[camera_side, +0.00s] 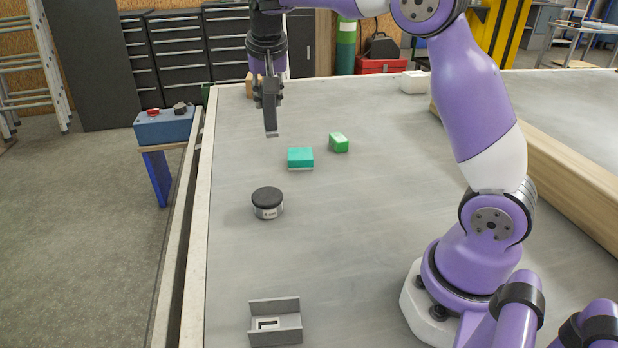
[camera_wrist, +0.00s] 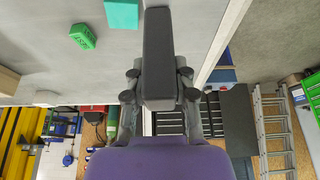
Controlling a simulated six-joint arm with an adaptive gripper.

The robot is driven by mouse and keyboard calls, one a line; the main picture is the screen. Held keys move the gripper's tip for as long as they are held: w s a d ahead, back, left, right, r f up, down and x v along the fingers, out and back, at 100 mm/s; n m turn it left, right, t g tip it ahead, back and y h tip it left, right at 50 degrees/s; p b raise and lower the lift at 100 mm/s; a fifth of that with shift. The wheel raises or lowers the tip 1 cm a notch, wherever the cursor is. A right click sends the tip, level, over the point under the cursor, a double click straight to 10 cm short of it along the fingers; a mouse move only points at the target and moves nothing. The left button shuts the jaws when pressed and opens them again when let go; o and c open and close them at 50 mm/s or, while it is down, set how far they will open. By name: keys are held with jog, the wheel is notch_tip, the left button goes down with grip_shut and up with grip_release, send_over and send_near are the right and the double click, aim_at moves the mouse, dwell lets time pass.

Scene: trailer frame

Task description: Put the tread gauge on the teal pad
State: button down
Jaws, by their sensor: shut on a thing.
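My gripper (camera_side: 268,92) is shut on a long dark grey bar, which I take to be the tread gauge (camera_side: 270,118). The bar hangs down from the fingers, above the table and touching nothing below. In the wrist view the gauge (camera_wrist: 158,45) sits between the fingers of my gripper (camera_wrist: 159,85) and sticks out past them. The teal pad (camera_side: 300,157) lies on the table, to the right of the gauge and nearer the side camera. In the wrist view the pad (camera_wrist: 122,13) is partly cut off by the top edge.
A green block (camera_side: 339,142) lies to the right of the pad. A round black-lidded tin (camera_side: 267,203) stands nearer the camera. A grey channel-shaped holder (camera_side: 275,322) is at the front. A wooden beam (camera_side: 570,180) lies at the right. The table between them is clear.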

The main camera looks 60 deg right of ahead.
jog(key=shift+w+d+f, duration=0.2)
jog(key=shift+d+f, duration=2.5)
jog(key=shift+d, duration=0.2)
jog(key=shift+w+d+f, duration=0.2)
jog(key=shift+d+f, duration=2.5)
jog(key=shift+d, duration=0.2)
jog(key=shift+f, duration=0.1)
jog(key=c, duration=0.7)
grip_release()
jog(key=shift+f, duration=0.1)
